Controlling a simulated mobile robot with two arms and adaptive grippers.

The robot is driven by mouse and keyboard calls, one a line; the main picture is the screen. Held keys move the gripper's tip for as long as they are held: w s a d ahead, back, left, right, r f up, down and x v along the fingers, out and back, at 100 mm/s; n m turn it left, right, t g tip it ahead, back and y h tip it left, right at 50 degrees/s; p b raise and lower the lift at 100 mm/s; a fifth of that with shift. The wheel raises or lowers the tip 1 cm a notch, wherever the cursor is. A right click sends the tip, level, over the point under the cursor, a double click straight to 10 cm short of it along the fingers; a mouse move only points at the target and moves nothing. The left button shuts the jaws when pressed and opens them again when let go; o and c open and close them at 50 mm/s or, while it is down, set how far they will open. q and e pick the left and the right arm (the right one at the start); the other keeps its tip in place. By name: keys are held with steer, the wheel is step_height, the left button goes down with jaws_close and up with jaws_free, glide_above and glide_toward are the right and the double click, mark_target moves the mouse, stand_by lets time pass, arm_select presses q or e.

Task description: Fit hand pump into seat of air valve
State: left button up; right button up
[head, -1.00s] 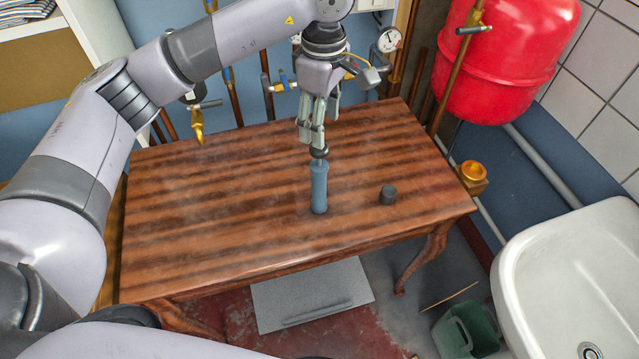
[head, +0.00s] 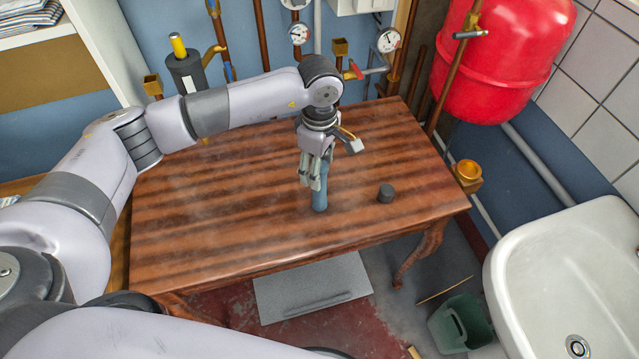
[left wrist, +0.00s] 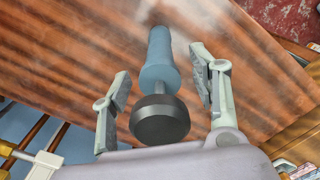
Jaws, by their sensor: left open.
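The hand pump, a blue-grey cylinder (head: 320,200), stands upright on the wooden table. In the left wrist view, the pump (left wrist: 158,62) shows its dark round knob on a thin rod nearest the camera. My left gripper (head: 312,184) is over the pump from above, pointing down. Its open fingers are on either side of the pump, with gaps visible in the wrist view. The knob is hidden in the head view. Several brass cup-shaped fittings are in view, one at the right (head: 468,171); I cannot tell which is the air valve's seat. My right gripper is not in view.
Pipes and gauges (head: 388,40) line the back wall. A red tank (head: 500,65) and a white sink (head: 560,270) are at the right. The left tabletop is clear.

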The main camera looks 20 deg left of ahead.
arm_select(q)
steer(key=shift+c, duration=0.3)
jaws_close()
stand_by(0.4)
